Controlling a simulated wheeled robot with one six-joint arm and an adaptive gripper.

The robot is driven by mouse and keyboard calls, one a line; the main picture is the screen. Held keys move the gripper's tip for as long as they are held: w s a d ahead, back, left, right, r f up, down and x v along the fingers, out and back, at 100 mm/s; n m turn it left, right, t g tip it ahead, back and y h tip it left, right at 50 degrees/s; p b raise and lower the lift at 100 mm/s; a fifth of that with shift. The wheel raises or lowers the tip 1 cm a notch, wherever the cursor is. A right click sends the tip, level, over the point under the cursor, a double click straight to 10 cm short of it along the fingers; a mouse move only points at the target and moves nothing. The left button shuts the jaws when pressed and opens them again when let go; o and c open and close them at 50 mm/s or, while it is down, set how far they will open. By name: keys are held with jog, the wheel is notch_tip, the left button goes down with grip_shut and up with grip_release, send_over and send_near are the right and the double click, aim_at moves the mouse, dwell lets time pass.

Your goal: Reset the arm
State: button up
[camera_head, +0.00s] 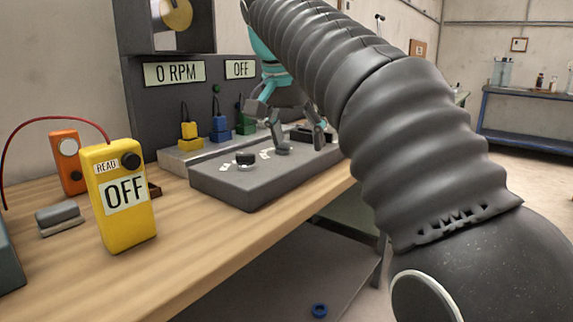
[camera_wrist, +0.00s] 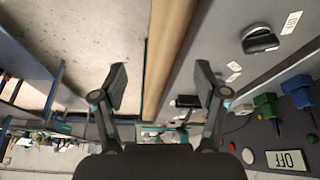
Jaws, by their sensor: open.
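My arm, in a dark ribbed sleeve, reaches across the right of the head view. My gripper (camera_head: 300,143) hangs at its far end over the grey control box (camera_head: 235,188), near the box's far right end. In the wrist view my gripper (camera_wrist: 160,83) has its two fingers wide apart with nothing between them. Behind them are the table edge (camera_wrist: 168,60) and the floor. Whether the fingers touch the box is not clear.
A black knob (camera_head: 245,159) sits on the box. Yellow (camera_head: 189,131), blue (camera_head: 220,129) and green plugs stand behind it, below panels reading "0 RPM" (camera_head: 174,73) and "OFF" (camera_head: 240,69). A yellow meter (camera_head: 122,195) reading "OFF" stands left. A blue ring (camera_head: 319,310) lies low on a shelf.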

jog(key=s+d+f+n+y, duration=0.1)
jog(key=s+d+f+n, duration=0.2)
jog(key=s+d+f, duration=0.65)
jog(key=s+d+f+n+t, duration=0.1)
jog(key=s+d+f, duration=0.1)
jog(key=s+f, duration=0.5)
jog(key=s+d+f+n+y, duration=0.1)
jog(key=s+d+f, duration=0.1)
jog(key=s+f, duration=0.5)
notch_tip(320, 180, down, 5)
jog(key=shift+d+f+n+t, duration=0.1)
jog(key=shift+d+n+t, duration=0.05)
jog(key=shift+n+t, duration=0.2)
